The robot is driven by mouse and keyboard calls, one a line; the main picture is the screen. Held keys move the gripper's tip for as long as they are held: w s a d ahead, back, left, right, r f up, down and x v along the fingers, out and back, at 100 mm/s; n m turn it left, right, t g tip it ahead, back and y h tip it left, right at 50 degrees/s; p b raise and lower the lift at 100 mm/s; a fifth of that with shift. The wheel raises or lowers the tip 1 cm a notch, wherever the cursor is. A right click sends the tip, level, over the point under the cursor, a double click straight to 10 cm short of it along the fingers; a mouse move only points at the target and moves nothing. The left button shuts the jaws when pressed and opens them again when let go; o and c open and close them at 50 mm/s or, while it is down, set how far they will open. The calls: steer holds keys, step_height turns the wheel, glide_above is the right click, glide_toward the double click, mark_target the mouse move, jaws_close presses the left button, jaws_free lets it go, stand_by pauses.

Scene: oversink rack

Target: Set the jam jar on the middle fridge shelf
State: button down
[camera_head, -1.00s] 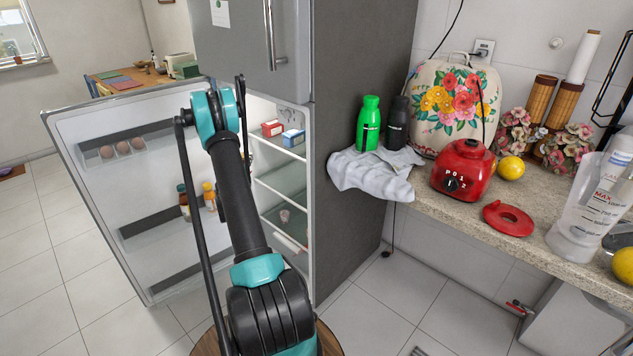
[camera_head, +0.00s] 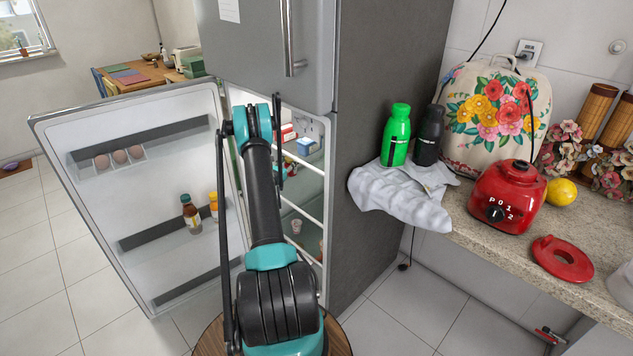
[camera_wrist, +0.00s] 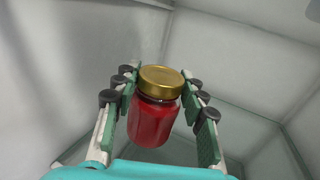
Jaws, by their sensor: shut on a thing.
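The jam jar (camera_wrist: 153,118), red with a gold lid, is between the fingers of my gripper (camera_wrist: 158,108) in the wrist view. The fingers are shut on its sides and it looks roughly upright. In the head view my arm reaches toward the open fridge; the gripper and jar are mostly hidden behind the arm. The fridge's shelves (camera_head: 302,206) show to the right of the arm. A small cup-like item (camera_head: 296,227) stands on a lower level, and boxes (camera_head: 305,146) stand on the upper shelf.
The open fridge door (camera_head: 90,215) stands left of my arm, with eggs (camera_head: 120,156) and bottles (camera_head: 191,214) in its racks. The fridge's side wall (camera_head: 372,200) is at the right. A counter (camera_head: 475,245) beyond holds a red blender base (camera_head: 507,195) and a cloth (camera_head: 400,195).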

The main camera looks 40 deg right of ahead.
step_height(320, 180, down, 9)
steer(key=shift+f, duration=0.1)
stand_by(0.4)
steer(key=c, duration=0.9)
jaws_free()
steer(key=shift+a, duration=0.15)
